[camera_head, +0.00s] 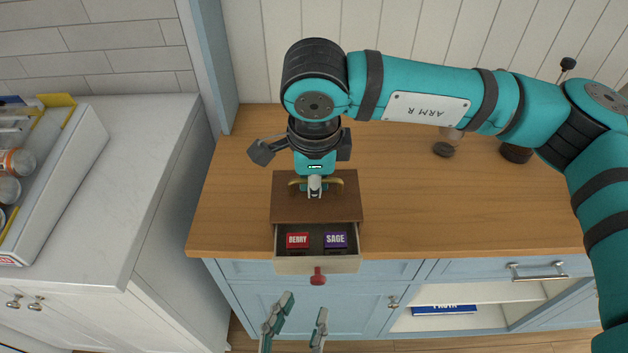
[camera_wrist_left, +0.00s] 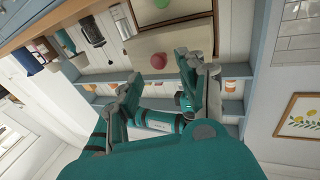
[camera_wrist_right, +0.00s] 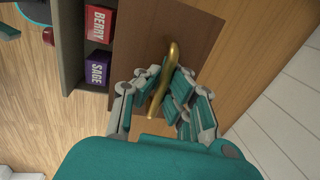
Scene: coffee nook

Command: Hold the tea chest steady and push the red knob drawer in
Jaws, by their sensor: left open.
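The brown tea chest (camera_head: 316,207) stands at the counter's front edge. Its drawer with the red knob (camera_head: 318,276) is pulled out and holds a red BERRY box (camera_head: 298,240) and a purple SAGE box (camera_head: 335,240). My right gripper (camera_head: 315,190) is above the chest, its fingers closed in on the brass handle (camera_wrist_right: 165,80). My left gripper (camera_head: 297,318) is open and empty in front of the drawer. In the left wrist view the red knob (camera_wrist_left: 158,61) shows between the fingertips, apart from them. A green knob (camera_wrist_left: 161,3) shows on the chest front.
The wooden counter (camera_head: 420,210) is clear around the chest. A white counter (camera_head: 130,150) with a tray of jars (camera_head: 50,170) is at left. Below are blue cabinets (camera_head: 360,300) and an open shelf.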

